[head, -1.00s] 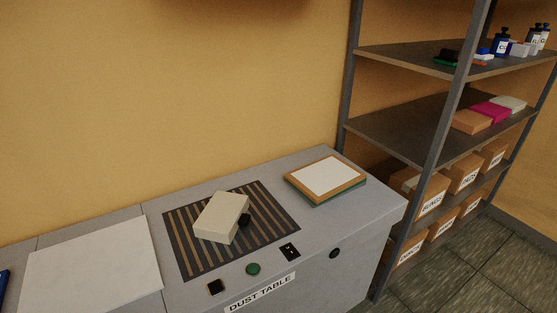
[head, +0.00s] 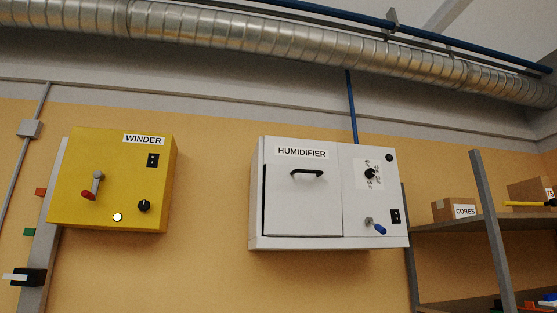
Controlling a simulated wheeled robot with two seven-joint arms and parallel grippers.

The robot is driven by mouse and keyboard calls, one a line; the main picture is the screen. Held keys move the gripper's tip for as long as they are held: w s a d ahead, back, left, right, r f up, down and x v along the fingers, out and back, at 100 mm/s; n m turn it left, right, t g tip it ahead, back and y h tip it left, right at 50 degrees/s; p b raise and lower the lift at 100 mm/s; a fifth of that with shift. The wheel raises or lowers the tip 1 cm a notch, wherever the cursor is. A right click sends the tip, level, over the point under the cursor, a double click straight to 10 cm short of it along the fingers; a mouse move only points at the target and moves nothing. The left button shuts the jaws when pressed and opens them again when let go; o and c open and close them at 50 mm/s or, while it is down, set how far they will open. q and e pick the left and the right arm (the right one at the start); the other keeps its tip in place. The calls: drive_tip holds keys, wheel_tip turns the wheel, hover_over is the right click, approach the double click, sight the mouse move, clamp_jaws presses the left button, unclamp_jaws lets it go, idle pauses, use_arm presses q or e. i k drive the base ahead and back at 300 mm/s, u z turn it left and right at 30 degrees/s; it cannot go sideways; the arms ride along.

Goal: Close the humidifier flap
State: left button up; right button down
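The humidifier (head: 350,237) is a white box on the yellow wall, right of the middle of the head view. Its flap (head: 303,215) is a white panel with a black bar handle (head: 307,172), under the HUMIDIFIER label. A dark gap shows along the flap's left and top edges. The flap looks close to flush, but I cannot tell whether it is fully shut. A dial (head: 370,174), a blue-tipped lever (head: 379,229) and a black switch (head: 395,216) sit on the panel to its right. Neither gripper is in view.
A yellow WINDER box (head: 120,190) hangs on the wall at left. A shelf rack (head: 490,220) with boxes stands at right. A silver duct (head: 300,42) and a blue pipe (head: 351,105) run above. The wall between the two boxes is clear.

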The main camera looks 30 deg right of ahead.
sight(301, 201)
drive_tip(key=z, duration=1.1)
drive_tip(key=i, duration=1.55)
drive_tip(key=u, duration=0.6)
